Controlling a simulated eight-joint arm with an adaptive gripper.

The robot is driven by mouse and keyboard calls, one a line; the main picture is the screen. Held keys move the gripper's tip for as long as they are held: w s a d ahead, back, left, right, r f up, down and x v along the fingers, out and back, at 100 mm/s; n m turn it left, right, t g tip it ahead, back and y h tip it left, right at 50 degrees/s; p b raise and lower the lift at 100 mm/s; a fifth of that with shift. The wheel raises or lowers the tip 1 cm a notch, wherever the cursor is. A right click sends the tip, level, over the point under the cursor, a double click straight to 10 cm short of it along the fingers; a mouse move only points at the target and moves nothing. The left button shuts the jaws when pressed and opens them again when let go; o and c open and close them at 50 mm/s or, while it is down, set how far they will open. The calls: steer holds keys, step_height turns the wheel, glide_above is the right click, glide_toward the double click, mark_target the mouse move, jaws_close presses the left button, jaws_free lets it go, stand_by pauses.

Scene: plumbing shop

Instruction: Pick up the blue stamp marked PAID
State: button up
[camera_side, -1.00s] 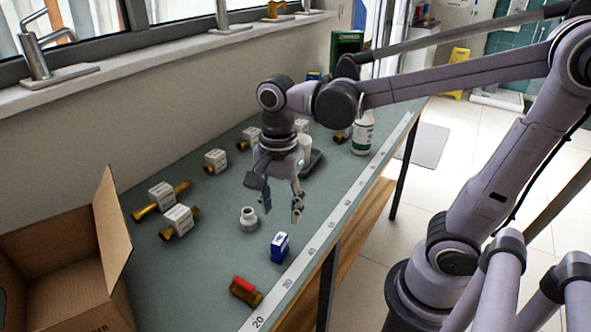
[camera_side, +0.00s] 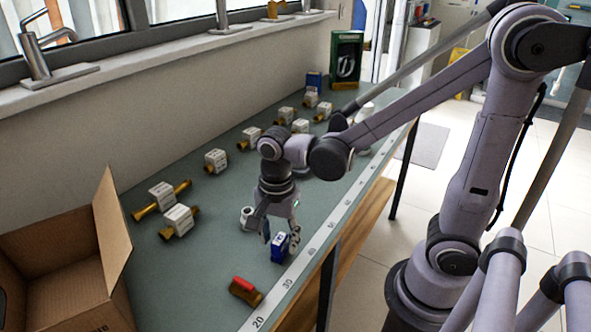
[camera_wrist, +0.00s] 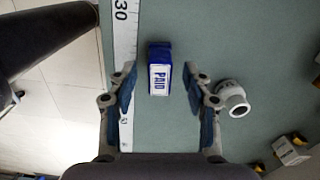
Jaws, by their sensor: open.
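The blue stamp (camera_side: 279,248) stands on the green bench top close to the white ruler strip. In the wrist view the blue stamp (camera_wrist: 160,68) shows a white label reading PAID. My gripper (camera_side: 280,236) is low, right at the stamp in the side view, and partly covers it. In the wrist view my gripper (camera_wrist: 156,76) is open, with one finger on each side of the stamp and a gap on both sides. Nothing is held. Whether the fingertips are down at the stamp's height is hard to tell.
A white fitting (camera_wrist: 233,97) lies just right of the right finger in the wrist view. A red-and-brass valve (camera_side: 245,291) lies nearer the front. Several tagged brass fittings (camera_side: 179,221) line the wall side. An open cardboard box (camera_side: 113,230) stands at left.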

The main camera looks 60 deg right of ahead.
steer(key=shift+f, duration=0.6)
jaws_close()
steer(key=shift+r, duration=0.1)
